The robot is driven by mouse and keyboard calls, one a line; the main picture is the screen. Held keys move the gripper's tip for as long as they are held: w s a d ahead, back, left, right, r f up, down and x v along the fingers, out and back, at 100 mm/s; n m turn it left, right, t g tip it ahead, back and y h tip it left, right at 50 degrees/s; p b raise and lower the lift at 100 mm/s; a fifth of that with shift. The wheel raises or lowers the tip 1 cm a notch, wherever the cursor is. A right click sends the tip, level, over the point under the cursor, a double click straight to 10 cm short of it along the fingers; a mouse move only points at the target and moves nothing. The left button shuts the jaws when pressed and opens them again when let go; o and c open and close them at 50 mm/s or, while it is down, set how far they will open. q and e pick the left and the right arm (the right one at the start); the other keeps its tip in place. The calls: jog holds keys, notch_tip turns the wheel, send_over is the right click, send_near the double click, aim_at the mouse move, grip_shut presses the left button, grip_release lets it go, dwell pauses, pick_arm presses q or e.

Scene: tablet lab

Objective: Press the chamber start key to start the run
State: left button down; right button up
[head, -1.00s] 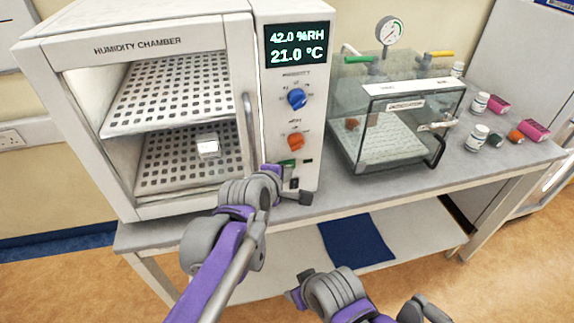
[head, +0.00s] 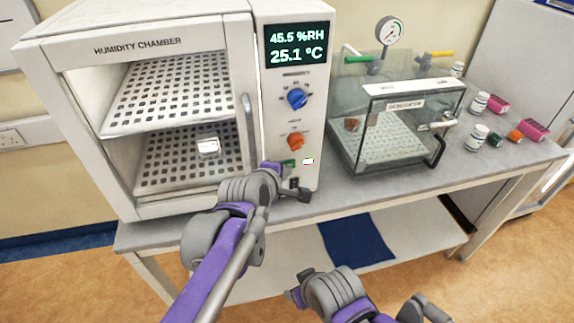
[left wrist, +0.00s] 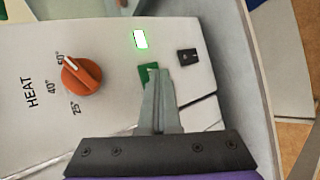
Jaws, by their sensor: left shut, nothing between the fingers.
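The humidity chamber (head: 137,47) stands on the bench with its panel on the right. Its green start key (left wrist: 147,72) is low on the panel, partly covered by my left fingers in the left wrist view. My left gripper (left wrist: 160,73) is shut and empty, its tips at the key's edge and seemingly touching it. In the head view my left gripper (head: 272,168) is at the panel's bottom. A small lamp (left wrist: 140,39) beside the key glows white-green. The display (head: 297,45) reads 45.5 %RH and 25.1 °C. My right gripper (head: 298,292) is low in front of the bench; its fingers are unclear.
A blue knob (head: 297,98) and an orange heat knob (left wrist: 81,74) are on the panel. A black switch (left wrist: 187,56) is close to the key. A clear desiccator (head: 400,125) stands to the right, with small bottles (head: 476,138) beyond it.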

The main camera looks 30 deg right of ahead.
pick_arm(q)
jog(key=shift+s+a, duration=0.2)
jog(key=shift+s, duration=0.5)
jog(key=shift+s+a+p, duration=0.2)
jog(key=shift+s, duration=0.6)
jog(key=shift+s+a+p, duration=0.15)
jog(key=shift+s+a, duration=0.05)
jog(key=shift+s, duration=0.65)
jog(key=shift+s+a+p, duration=0.2)
jog(key=shift+s, duration=0.6)
jog(key=a+f+m+y, duration=0.2)
jog(key=a, duration=0.8)
jog(key=a+f+m+y, duration=0.2)
jog(key=a, duration=0.9)
jog(key=s+a+f+m+g+y+p, duration=0.1)
jog(key=s+a+f+m+y, duration=0.1)
jog(key=s+a, duration=0.5)
jog(key=s+a+f+m+g+y, duration=0.1)
jog(key=s+a+f, duration=0.5)
jog(key=a, duration=0.6)
jog(key=m+y, duration=0.1)
jog(key=m, duration=0.1)
jog(key=shift+s+a+f+m+p, duration=0.25)
jog(key=shift+s+a+m+p, duration=0.05)
jog(key=shift+s+m+p, duration=0.1)
